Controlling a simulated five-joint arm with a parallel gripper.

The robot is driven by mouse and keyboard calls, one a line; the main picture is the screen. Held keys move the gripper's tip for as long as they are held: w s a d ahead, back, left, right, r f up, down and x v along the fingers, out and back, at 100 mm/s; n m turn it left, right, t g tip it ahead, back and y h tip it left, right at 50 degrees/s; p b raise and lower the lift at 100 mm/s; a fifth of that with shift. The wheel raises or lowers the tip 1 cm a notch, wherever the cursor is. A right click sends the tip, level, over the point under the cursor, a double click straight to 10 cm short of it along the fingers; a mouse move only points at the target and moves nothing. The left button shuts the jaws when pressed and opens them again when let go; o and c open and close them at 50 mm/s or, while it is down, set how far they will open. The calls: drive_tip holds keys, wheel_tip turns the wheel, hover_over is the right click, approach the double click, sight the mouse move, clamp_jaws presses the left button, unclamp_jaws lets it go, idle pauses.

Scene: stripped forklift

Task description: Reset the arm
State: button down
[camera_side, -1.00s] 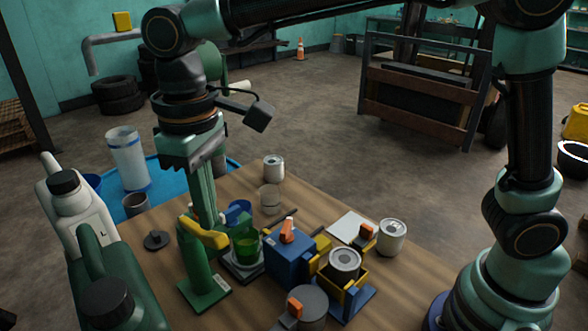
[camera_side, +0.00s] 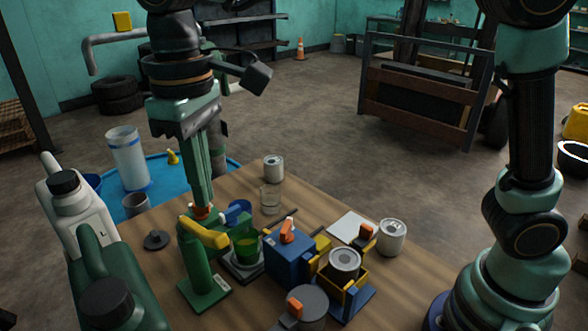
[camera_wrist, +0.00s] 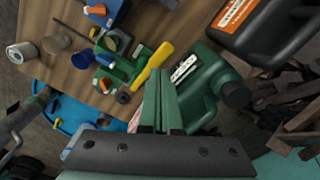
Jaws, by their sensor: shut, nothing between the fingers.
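My gripper (camera_side: 202,203) points straight down in the side view, its two green fingers pressed together and empty. In the wrist view my gripper (camera_wrist: 160,74) shows as two closed green fingers, near the yellow handle (camera_wrist: 153,64) and the green jug (camera_wrist: 207,88).
A wooden table (camera_side: 130,268) holds a blue box (camera_side: 288,260), a green cup (camera_side: 246,245) and several cans. White (camera_side: 78,212) and green jugs stand at the left front. Open floor lies beyond the table.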

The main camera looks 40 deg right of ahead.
drive_tip(key=shift+r, duration=0.6)
drive_tip(key=shift+d, duration=0.1)
drive_tip(key=s+d+f+m+t, duration=0.2)
drive_tip(key=d+m, duration=0.1)
drive_tip(key=d, duration=1)
drive_tip(key=s+d+f+m+t, duration=0.3)
drive_tip(key=d, duration=1.1)
drive_tip(key=shift+t, duration=0.3)
drive_tip(key=shift+r, duration=0.1)
